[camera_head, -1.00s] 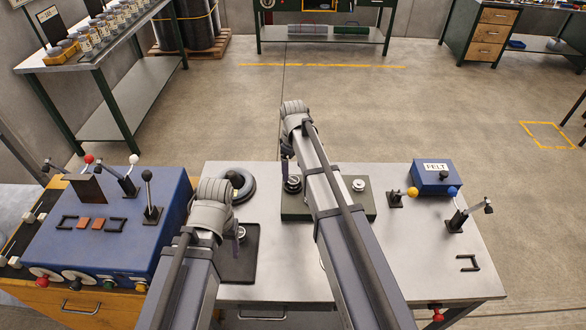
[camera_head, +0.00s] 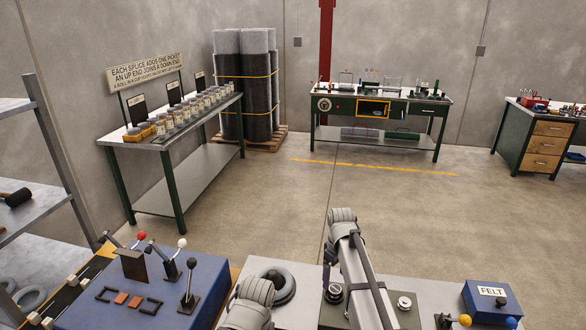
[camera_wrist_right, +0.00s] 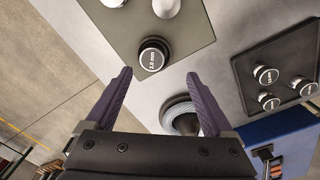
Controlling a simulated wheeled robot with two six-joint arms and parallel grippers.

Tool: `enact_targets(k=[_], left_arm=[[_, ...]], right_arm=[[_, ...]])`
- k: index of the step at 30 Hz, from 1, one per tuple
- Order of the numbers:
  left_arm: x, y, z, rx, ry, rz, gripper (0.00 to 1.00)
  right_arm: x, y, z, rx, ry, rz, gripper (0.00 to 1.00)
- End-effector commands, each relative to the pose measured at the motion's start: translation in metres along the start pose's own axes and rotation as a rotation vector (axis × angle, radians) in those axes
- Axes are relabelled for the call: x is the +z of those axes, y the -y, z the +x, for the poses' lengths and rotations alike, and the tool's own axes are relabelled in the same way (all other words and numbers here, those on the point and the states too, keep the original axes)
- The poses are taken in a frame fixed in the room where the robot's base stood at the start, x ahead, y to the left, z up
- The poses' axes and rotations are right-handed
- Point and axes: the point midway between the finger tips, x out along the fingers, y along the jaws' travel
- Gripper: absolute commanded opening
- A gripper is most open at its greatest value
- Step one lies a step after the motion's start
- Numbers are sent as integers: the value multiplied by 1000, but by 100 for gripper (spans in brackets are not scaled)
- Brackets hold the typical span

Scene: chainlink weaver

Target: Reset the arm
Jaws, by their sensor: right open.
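My right gripper (camera_wrist_right: 158,73) is open and empty in the right wrist view, its two purple fingers spread apart. A dark round piece marked 2.0 mm (camera_wrist_right: 152,57) stands on the grey-green plate (camera_wrist_right: 195,40), just beyond the gap between the fingertips. In the head view my right arm reaches over the bench, and its gripper (camera_head: 326,275) shows only as a dark sliver beside a round piece on the plate. My left arm's grey wrist shows at the bottom of the head view, but its gripper is not visible.
A grey ring (camera_head: 273,284) lies on the bench, left of my right arm. A blue lever box (camera_head: 150,300) is at left, and a blue FELT box (camera_head: 490,300) at right. A black tray (camera_wrist_right: 245,75) holds several round pieces. The floor beyond is open.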

Motion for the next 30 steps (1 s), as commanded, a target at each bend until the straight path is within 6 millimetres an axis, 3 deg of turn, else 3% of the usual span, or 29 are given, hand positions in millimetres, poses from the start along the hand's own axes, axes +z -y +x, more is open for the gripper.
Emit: enact_targets(k=[9,15,21,30], left_arm=[[-2,-4,37,0,0,2,66],[-3,-5,52,-1,0,3,66],[-3,-5,57,-1,0,3,66],[-3,-5,57,-1,0,3,66]], right_arm=[[52,151,34,25,54,162,87],[90,216,48,54,78,270,87],[107,240,52,71,87,322,87],[106,240,51,72,88,329,87]])
